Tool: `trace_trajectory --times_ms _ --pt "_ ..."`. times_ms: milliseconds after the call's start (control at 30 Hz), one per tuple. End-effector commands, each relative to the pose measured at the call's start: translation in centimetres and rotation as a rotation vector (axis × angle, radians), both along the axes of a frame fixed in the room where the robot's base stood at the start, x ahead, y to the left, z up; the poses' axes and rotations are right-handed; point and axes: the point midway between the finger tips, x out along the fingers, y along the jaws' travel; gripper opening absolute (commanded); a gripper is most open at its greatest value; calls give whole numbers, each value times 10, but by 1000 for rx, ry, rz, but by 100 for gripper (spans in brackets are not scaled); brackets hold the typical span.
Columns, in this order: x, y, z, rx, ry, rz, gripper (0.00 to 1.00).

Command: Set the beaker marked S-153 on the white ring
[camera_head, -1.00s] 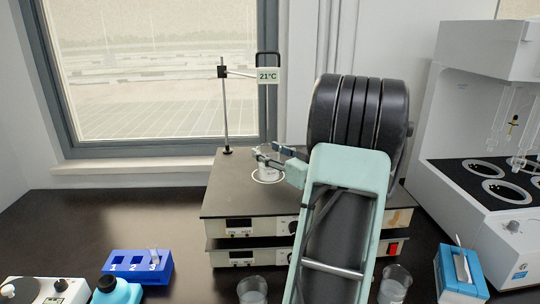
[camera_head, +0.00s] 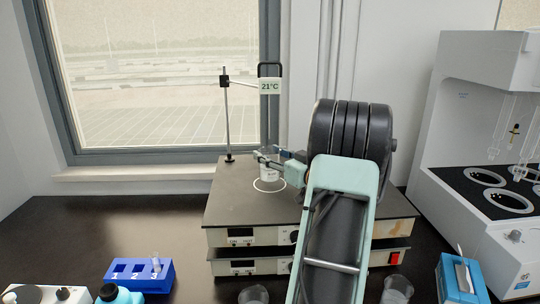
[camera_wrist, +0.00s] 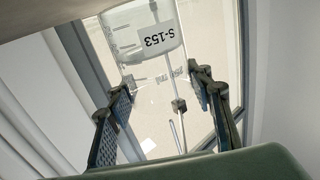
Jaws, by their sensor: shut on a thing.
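The beaker marked S-153 (camera_head: 268,173) is a small clear glass with a white label, upright over the hotplate. In the wrist view its label (camera_wrist: 157,40) reads S-153 upside down. My gripper (camera_head: 272,158) is shut on the beaker near its upper part. The white ring (camera_head: 269,186) is a thin circle on the dark top plate, just below the beaker in the head view. The beaker appears held slightly above the plate; the exact gap is hard to tell.
The hotplate (camera_head: 225,205) is the upper of two stacked units. A stand (camera_head: 227,120) with a 21°C display (camera_head: 270,87) rises behind it. Glass beakers (camera_head: 254,295) (camera_head: 396,289) stand in front. A blue rack (camera_head: 138,276) is front left; a white machine (camera_head: 455,140) stands right.

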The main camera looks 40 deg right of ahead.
Motion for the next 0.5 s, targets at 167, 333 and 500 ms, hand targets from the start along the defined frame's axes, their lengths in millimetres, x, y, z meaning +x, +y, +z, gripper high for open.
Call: trace_trajectory --times_ms 167,333,500 --pt "0 0 1 -1 -2 0 15" --pt "0 0 -2 -1 -2 0 15" --pt "0 0 -5 -1 -2 0 15"
